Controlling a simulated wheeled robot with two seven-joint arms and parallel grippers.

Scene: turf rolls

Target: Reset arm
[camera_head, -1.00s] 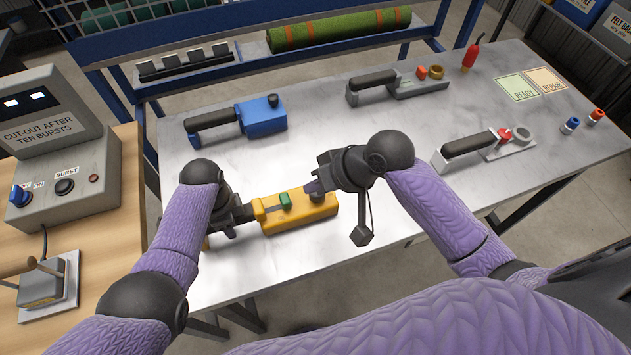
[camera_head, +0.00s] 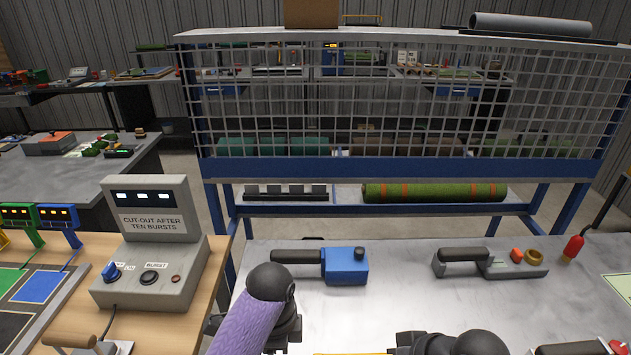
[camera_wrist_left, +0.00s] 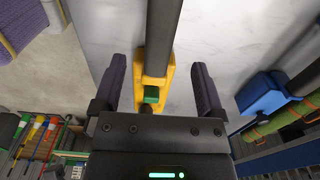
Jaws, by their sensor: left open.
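In the left wrist view my left gripper (camera_wrist_left: 158,64) is open. Its two dark fingers stand either side of the yellow tool (camera_wrist_left: 168,82) with a green switch (camera_wrist_left: 151,95) and dark grip (camera_wrist_left: 162,35), with visible gaps. In the head view my left wrist (camera_head: 275,310) is at the bottom centre-left; its fingers are not visible there. Only a thin sliver of the yellow tool shows at the bottom edge. The top of my right wrist (camera_head: 460,344) shows at the bottom edge; its fingers are out of sight.
A blue tool (camera_head: 345,266) and a grey tool (camera_head: 500,265) lie on the metal bench (camera_head: 400,300). A control box (camera_head: 150,270) stands on the wooden table at left. A blue-framed mesh rack (camera_head: 400,170) with a green roll (camera_head: 435,192) stands behind. Bare bench lies between the tools.

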